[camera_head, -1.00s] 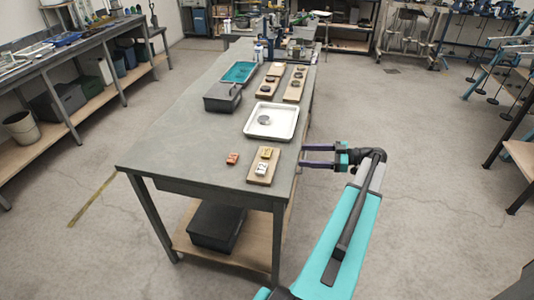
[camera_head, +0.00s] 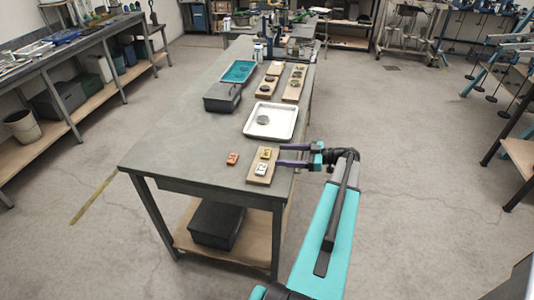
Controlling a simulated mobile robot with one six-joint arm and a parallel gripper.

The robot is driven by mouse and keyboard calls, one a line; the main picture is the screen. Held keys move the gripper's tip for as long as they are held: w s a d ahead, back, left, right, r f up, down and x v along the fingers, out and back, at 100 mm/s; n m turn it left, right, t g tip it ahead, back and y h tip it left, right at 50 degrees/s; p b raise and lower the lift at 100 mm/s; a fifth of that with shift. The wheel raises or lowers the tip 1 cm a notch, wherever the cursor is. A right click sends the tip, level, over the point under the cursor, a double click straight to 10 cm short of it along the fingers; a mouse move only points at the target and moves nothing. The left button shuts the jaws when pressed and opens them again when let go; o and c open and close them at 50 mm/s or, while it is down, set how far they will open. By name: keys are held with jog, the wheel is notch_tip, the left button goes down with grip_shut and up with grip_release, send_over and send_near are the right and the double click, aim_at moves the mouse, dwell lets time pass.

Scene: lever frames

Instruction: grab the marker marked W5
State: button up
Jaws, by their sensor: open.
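Three small marker blocks are near the front of the grey table (camera_head: 200,145). An orange-red marker (camera_head: 232,158) lies directly on the tabletop. A yellow marker (camera_head: 265,154) and a white marker (camera_head: 261,169) sit on a small wooden board (camera_head: 251,178) to its right. The labels are too small to read, so I cannot tell which one is W5. Nothing shows between the fingers.
A white tray (camera_head: 250,130) with a dark round piece stands behind the board. Farther back are a dark box (camera_head: 222,98), a teal tray (camera_head: 239,72) and more wooden boards (camera_head: 292,90) with small pieces. The tabletop left of the orange-red marker is clear.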

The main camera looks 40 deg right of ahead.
aim_at(266, 153)
jog(key=shift+w+a+r+p, duration=0.1)
jog(key=shift+w+a+p, duration=0.25)
jog(key=shift+w+p, duration=0.35)
jog(key=shift+w+a+r+p, duration=0.1)
jog(key=shift+w+a+p, duration=0.2)
jog(key=shift+w+p, duration=0.3)
jog(key=shift+p+x, duration=0.45)
jog(key=shift+x, duration=0.75)
jog(key=shift+f, duration=0.15)
jog(key=c, duration=1.1)
jog(key=shift+r+b, duration=2.05)
jog(key=shift+r, duration=2.95)
